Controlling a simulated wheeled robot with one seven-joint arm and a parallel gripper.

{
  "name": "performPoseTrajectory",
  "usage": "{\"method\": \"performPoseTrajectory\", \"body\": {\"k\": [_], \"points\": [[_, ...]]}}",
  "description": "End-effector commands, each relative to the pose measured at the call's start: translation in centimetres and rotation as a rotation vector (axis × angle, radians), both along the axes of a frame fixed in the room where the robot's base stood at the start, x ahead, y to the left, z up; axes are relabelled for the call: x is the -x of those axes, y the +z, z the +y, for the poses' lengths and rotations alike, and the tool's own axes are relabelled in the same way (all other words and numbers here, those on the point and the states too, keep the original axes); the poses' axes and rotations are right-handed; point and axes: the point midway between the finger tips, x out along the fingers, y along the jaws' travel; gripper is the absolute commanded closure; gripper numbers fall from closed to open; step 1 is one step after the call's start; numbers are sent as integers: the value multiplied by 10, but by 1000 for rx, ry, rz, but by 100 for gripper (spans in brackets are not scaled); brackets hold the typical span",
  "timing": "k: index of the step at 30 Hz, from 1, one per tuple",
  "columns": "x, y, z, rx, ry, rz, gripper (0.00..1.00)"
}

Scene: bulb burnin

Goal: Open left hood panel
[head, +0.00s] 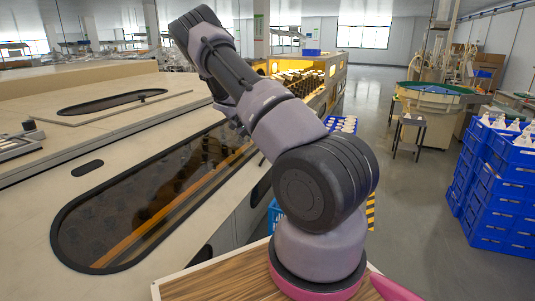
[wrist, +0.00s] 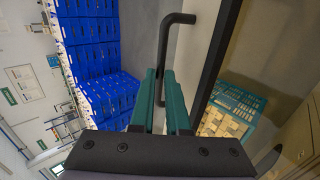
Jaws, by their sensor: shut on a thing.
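The hood panel is a cream cover with a long, dark, rounded window (head: 160,200) at the left of the head view. In the wrist view a dark panel edge (wrist: 216,60) runs down right of centre, with a brownish pane beside it. A black bar handle (wrist: 164,48) stands off next to that edge. My gripper (wrist: 163,78) has its teal fingers shut on the handle, one on each side of the bar. My arm hides the gripper and handle in the head view. I cannot tell how far the panel is raised.
Stacked blue crates (head: 495,185) stand at the right, and also fill the left of the wrist view (wrist: 95,60). A round green-rimmed table (head: 436,96) stands behind. A wooden top (head: 215,282) lies in front. Grey floor (head: 400,225) is clear between machine and crates.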

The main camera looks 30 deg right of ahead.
Motion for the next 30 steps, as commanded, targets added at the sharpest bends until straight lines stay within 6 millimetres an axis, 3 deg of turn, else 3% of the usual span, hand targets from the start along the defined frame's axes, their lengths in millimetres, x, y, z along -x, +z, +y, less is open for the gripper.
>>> {"method": "performPoseTrajectory", "body": {"k": [14,15,17,26,30], "points": [[-1,4,4,-4,1,-2,100],[-1,3,4,-4,1,-2,75],[-1,3,4,-4,1,-2,56],[-1,4,3,-2,1,-2,56],[-10,13,9,-3,3,-4,56]]}}
